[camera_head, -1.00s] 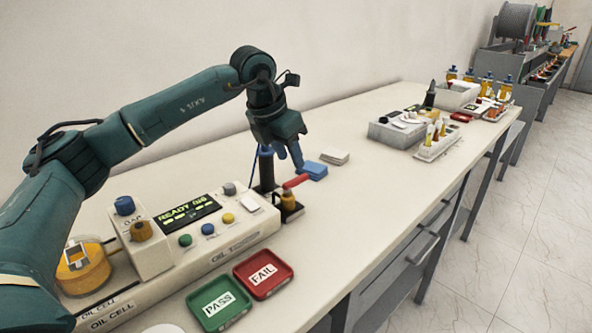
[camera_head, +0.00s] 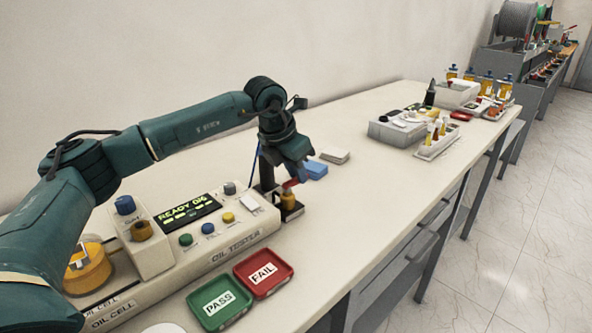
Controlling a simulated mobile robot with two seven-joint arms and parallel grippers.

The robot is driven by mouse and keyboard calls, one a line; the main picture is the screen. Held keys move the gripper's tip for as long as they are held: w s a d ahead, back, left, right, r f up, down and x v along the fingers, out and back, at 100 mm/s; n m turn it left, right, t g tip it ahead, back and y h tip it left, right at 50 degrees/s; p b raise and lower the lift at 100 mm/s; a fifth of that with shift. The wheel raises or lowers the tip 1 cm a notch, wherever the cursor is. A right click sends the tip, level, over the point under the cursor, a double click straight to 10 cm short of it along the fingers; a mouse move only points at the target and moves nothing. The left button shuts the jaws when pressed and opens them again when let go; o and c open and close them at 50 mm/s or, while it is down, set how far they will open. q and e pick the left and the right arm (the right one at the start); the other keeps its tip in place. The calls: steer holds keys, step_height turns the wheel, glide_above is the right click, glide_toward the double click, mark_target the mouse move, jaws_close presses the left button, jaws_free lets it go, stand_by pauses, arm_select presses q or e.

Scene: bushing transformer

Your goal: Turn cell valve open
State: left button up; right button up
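The cell valve is a small brass body (camera_head: 288,200) on a dark base at the right end of the oil tester. Its red lever (camera_head: 290,183) shows just above the brass, with its outer end hidden by my gripper. My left gripper (camera_head: 298,173) points down over the lever from above. Its fingers are at or very close to the lever; I cannot tell whether they touch or close on it. My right gripper is not in view.
The oil tester (camera_head: 240,245) with knobs and a lit display lies left of the valve. A green PASS tray (camera_head: 205,318) and red FAIL tray (camera_head: 270,289) lie in front. A blue pad stack (camera_head: 316,170) and white stack (camera_head: 335,155) are behind. Bare tabletop lies right.

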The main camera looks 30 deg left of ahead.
arm_select(q)
jaws_close()
